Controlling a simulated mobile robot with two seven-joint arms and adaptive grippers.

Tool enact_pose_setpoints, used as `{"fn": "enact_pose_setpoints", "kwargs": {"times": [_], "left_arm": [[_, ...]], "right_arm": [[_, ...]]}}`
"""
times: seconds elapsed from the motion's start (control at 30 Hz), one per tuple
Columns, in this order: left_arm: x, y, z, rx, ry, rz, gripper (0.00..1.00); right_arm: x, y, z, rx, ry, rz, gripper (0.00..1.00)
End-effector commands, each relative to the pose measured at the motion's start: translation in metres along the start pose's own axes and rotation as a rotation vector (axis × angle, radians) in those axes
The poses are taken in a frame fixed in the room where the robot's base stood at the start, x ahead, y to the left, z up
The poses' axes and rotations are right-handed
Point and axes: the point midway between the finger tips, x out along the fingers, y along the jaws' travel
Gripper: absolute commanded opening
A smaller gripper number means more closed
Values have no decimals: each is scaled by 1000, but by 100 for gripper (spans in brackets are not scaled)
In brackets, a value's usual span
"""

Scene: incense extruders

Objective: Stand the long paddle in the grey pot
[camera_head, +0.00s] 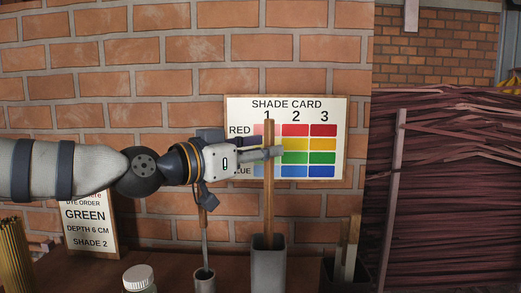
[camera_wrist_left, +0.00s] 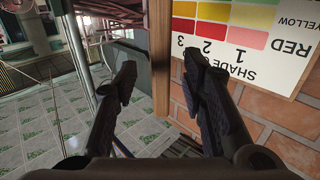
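A long wooden paddle (camera_head: 268,205) stands upright in the tall grey pot (camera_head: 268,268), its lower end hidden inside. My left gripper (camera_head: 272,150) is level with the upper part of the paddle, with one finger crossing in front of it. In the left wrist view the paddle (camera_wrist_left: 160,60) lies between the two spread fingers of my left gripper (camera_wrist_left: 160,78), with a gap on each side. The gripper is open. My right gripper is not in view.
A smaller pot (camera_head: 204,281) with a thin rod stands left of the grey pot, and a white-lidded jar (camera_head: 139,280) further left. A dark box (camera_head: 333,275) with wooden pieces stands at right. A shade card (camera_head: 334,135) and brick wall (camera_head: 130,85) are behind.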

Motion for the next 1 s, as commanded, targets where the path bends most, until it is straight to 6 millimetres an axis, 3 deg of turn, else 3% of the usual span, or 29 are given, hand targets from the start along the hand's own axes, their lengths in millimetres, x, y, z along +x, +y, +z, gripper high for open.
{"fn": "enact_pose_setpoints", "kwargs": {"times": [0.27, 0.6, 0.7, 1.0], "left_arm": [[-7, -1, 0, 0, -1, -1, 38], [-92, -1, -1, -1, 3, -2, 38], [-109, -1, -1, 0, 2, -2, 38], [-120, 0, 0, 1, -1, 1, 38]], "right_arm": [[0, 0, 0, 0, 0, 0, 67], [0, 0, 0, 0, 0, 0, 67], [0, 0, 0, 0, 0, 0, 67], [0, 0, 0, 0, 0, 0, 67]]}}
